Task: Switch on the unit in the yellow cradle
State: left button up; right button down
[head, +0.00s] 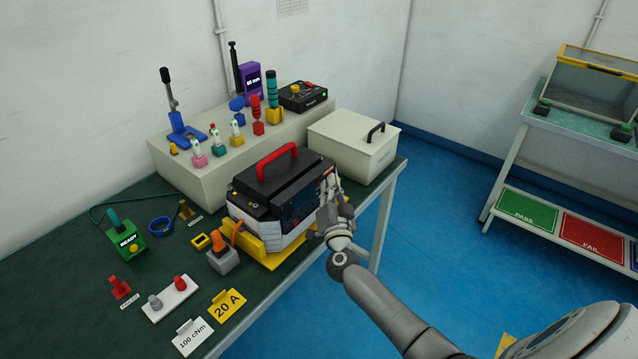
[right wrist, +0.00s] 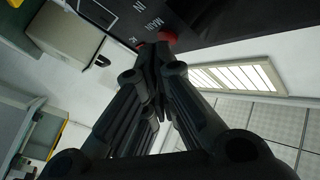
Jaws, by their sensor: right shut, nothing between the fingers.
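The unit (head: 265,188), a black and white box with a red top handle, sits in the yellow cradle (head: 243,232) near the table's right edge. My right gripper (head: 331,186) is shut and empty at the unit's right-hand end. In the right wrist view the closed fingertips (right wrist: 153,52) are at the unit's dark panel (right wrist: 210,18), which bears the letters "MAIN" and "IN". A red part (right wrist: 167,38) shows right at the fingertips, partly hidden by them. I cannot tell whether they touch it. My left gripper is not in view.
A lidded beige box (head: 345,150) stands behind the unit. A raised beige shelf (head: 205,175) holds several coloured tools. An orange and grey connector (head: 224,258) and a yellow "20 A" card (head: 226,304) lie in front. Blue floor is open to the right.

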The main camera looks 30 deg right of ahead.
jog(key=shift+w, duration=0.15)
dwell(0.5)
jog(key=shift+s+d+p, duration=0.15)
jog(key=shift+s+p, duration=0.25)
jog(key=shift+s, duration=0.2)
jog(key=s+d+p, duration=0.2)
jog(key=s, duration=0.3)
jog(key=shift+s+d, duration=0.2)
jog(key=shift+s, duration=0.1)
dwell(0.5)
